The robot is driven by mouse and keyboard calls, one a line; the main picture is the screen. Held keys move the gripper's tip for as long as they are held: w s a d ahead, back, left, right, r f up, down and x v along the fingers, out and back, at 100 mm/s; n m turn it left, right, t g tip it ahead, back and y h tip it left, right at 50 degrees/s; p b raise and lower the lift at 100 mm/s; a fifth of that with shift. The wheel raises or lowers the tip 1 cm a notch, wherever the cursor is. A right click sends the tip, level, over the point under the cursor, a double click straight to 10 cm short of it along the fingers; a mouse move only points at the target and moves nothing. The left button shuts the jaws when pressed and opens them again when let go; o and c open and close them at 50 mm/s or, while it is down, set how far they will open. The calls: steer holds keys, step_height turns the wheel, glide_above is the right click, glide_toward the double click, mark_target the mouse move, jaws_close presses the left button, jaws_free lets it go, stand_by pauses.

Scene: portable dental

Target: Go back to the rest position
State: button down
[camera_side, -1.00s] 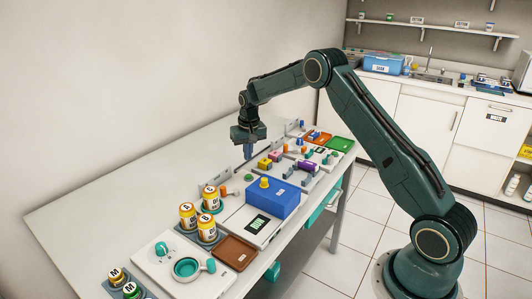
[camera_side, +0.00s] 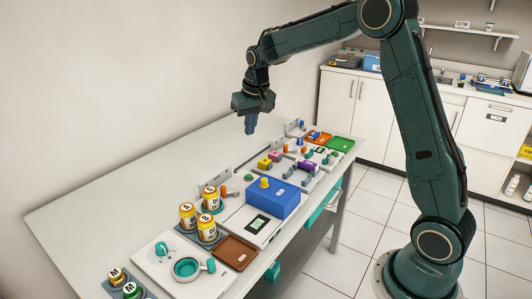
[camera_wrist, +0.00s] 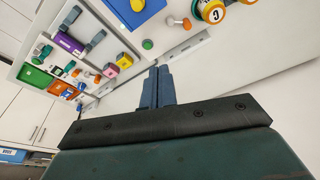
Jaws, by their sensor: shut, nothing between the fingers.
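My gripper (camera_side: 251,124) hangs in the air above the back part of the white table (camera_side: 130,190), pointing down. Its blue fingers are together with nothing between them. In the wrist view the closed fingers (camera_wrist: 157,88) show against the pale table surface, clear of the objects. My arm is raised high, with its elbow at the top edge of the side view.
A blue box (camera_side: 272,199) with a yellow knob stands mid-table. Yellow jars (camera_side: 187,216) and a brown tray (camera_side: 236,253) are nearer. Orange and green trays (camera_side: 341,144) lie at the far end. The table's left side is bare.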

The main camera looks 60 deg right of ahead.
steer(key=s+a+r+n+t, duration=0.1)
steer(key=s+a+r, duration=0.35)
steer(key=s, duration=0.35)
steer(key=s+a+r+n+t, duration=0.1)
steer(key=s+a+r, duration=0.35)
steer(key=s, duration=0.35)
steer(key=s+a+f+n+t, duration=0.1)
steer(key=s+a+f+n, duration=0.1)
steer(key=s, duration=1.4)
steer(key=shift+s+a+f+y, duration=0.2)
steer(key=shift+s+a+y, duration=0.15)
steer(key=shift+a, duration=0.3)
steer(key=c, duration=2.2)
jaws_free()
steer(key=shift+w, duration=0.1)
